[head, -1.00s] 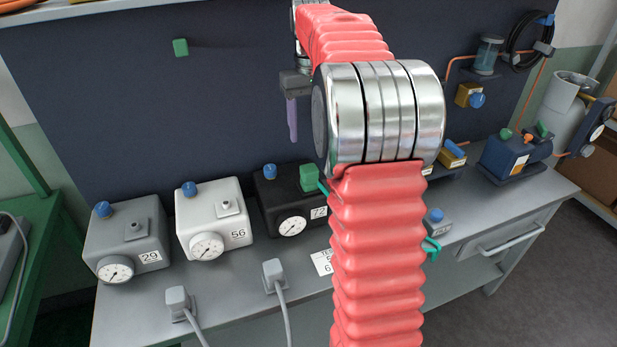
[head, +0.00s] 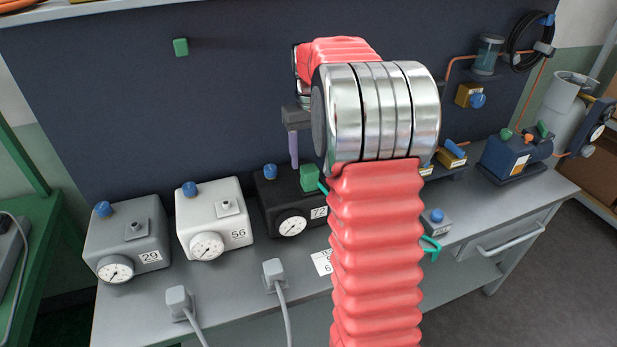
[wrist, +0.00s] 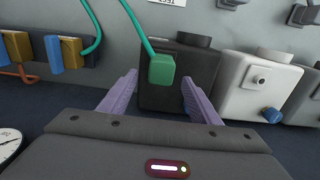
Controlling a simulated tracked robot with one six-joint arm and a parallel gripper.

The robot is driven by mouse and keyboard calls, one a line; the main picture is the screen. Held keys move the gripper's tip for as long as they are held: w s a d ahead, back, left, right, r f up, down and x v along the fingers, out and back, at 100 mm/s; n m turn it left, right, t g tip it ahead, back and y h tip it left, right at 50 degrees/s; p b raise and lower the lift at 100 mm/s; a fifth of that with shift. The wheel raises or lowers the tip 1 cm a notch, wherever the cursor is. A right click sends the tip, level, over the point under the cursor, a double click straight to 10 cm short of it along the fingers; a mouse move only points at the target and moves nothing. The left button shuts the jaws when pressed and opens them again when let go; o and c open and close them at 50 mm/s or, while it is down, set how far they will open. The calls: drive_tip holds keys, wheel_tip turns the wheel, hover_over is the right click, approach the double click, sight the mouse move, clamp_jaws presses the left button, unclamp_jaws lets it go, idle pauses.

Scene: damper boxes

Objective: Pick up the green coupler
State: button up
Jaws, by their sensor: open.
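The green coupler (head: 309,178) sits at the top of the black box (head: 275,201) marked 72, with a teal hose on it. In the wrist view the coupler (wrist: 162,71) shows in front of the black box (wrist: 200,75), its hose running up out of view. My gripper (head: 294,163) is above the black box in the head view, left of and slightly higher than the coupler. In the wrist view my gripper (wrist: 159,78) has its two purple fingers apart on either side of the coupler, holding nothing. Contact with the coupler cannot be told.
A white box (head: 226,232) marked 56 and a grey box (head: 128,256) marked 29 stand left of the black box. Two grey plugs (head: 274,272) with cables are in front. Another green block (head: 180,47) is on the dark back panel. My arm hides the bench right of the black box.

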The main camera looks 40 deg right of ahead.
sight(309, 168)
drive_tip(key=shift+s+a+f, duration=0.1)
drive_tip(key=shift+a+f, duration=0.05)
drive_tip(key=shift+f, duration=2.5)
drive_tip(key=shift+c, duration=0.6)
drive_tip(key=c, duration=1.1)
drive_tip(key=shift+r, duration=0.15)
drive_tip(key=shift+c, duration=0.2)
wheel_tip(309, 168, up, 10)
drive_tip(key=shift+f, duration=0.1)
